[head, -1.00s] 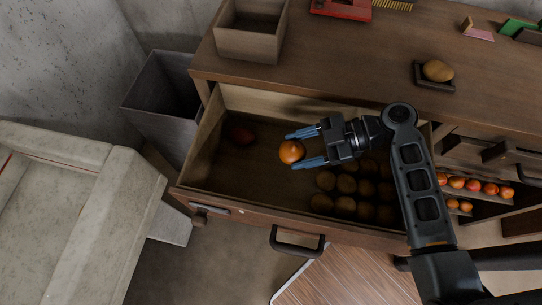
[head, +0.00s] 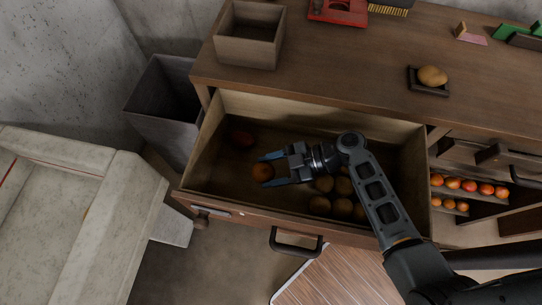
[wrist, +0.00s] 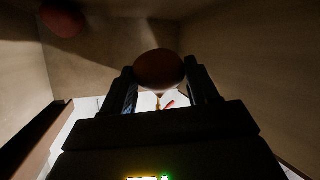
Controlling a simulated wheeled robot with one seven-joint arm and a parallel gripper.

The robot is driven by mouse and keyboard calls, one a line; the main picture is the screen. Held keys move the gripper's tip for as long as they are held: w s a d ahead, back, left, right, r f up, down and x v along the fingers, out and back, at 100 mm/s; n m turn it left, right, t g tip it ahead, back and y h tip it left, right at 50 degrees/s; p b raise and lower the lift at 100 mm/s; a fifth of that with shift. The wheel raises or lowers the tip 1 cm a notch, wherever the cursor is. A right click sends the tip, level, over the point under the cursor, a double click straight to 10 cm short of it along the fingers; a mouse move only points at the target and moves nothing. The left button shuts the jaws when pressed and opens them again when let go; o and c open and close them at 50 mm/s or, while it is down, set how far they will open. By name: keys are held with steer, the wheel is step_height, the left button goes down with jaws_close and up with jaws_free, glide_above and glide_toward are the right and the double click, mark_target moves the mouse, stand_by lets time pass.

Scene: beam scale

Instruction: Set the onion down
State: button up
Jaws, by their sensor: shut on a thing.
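The onion (head: 262,171) is orange-brown and round. My gripper (head: 266,171) is shut on it, with one blue finger on each side, inside the open drawer (head: 300,228). In the wrist view the onion (wrist: 159,70) sits between the two dark fingers (wrist: 160,84). Whether it touches the drawer floor cannot be told.
Several brown round items (head: 320,205) lie in the drawer, partly hidden under my arm. The counter above holds an open wooden box (head: 247,50) and a potato-like item (head: 432,76) on a small dark tray (head: 445,91). A grey bin (head: 160,110) stands left of the drawer.

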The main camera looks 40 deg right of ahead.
steer(key=shift+f+b, duration=0.35)
steer(key=shift+b, duration=0.15)
steer(key=shift+s+f, duration=0.1)
steer(key=shift+f, duration=0.1)
steer(key=shift+a+f+b, duration=0.1)
steer(key=shift+f+b, duration=0.15)
steer(key=shift+b, duration=0.2)
steer(key=o, duration=1.1)
steer(key=shift+s+a+f, duration=0.1)
steer(key=shift+s+a, duration=0.05)
steer(key=shift+r+p, duration=0.75)
steer(key=shift+p, duration=0.15)
steer(key=v, duration=0.4)
steer(key=b+v, duration=0.1)
steer(key=v, duration=0.3)
steer(key=b+v, duration=0.1)
steer(key=v, duration=0.3)
steer(key=shift+w+d+r, duration=0.15)
steer(key=shift+w+d, duration=0.1)
